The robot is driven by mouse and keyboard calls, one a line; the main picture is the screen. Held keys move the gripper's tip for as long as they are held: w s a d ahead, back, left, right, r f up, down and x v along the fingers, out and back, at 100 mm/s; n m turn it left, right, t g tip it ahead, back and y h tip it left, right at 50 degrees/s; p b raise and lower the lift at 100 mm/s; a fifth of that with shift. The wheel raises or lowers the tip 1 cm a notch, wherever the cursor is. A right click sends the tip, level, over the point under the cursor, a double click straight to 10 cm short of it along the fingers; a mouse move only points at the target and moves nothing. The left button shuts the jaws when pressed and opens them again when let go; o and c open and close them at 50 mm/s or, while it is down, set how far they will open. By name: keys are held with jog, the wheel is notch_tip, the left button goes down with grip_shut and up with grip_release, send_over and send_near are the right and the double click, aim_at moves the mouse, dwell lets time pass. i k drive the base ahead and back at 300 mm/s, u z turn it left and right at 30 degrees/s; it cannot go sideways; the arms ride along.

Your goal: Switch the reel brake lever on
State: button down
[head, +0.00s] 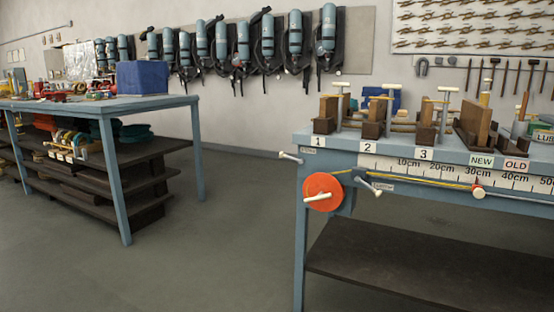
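A red reel (318,184) with a cream crank handle is mounted on the front left of the blue bench (300,235). A grey lever (367,183) with a pale tip sits just right of the reel and slants down to the right, beside a small label. Another short grey lever (291,157) with a pale tip sticks out at the bench's left corner, up and left of the reel. The labels are too small to read, so I cannot tell which one is the brake lever or its setting. My gripper is not in view.
A yellow cord (430,182) runs along a centimetre scale (410,166) on the bench front. Wooden clamps stand on the bench top. A second blue table (160,101) stands at the left. The floor (225,225) between the two is clear.

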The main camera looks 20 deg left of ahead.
aim_at(300, 161)
jog(key=u, duration=2.25)
jog(key=i, duration=1.4)
jog(key=u, duration=0.4)
jog(key=i, duration=0.5)
jog(key=u, duration=0.05)
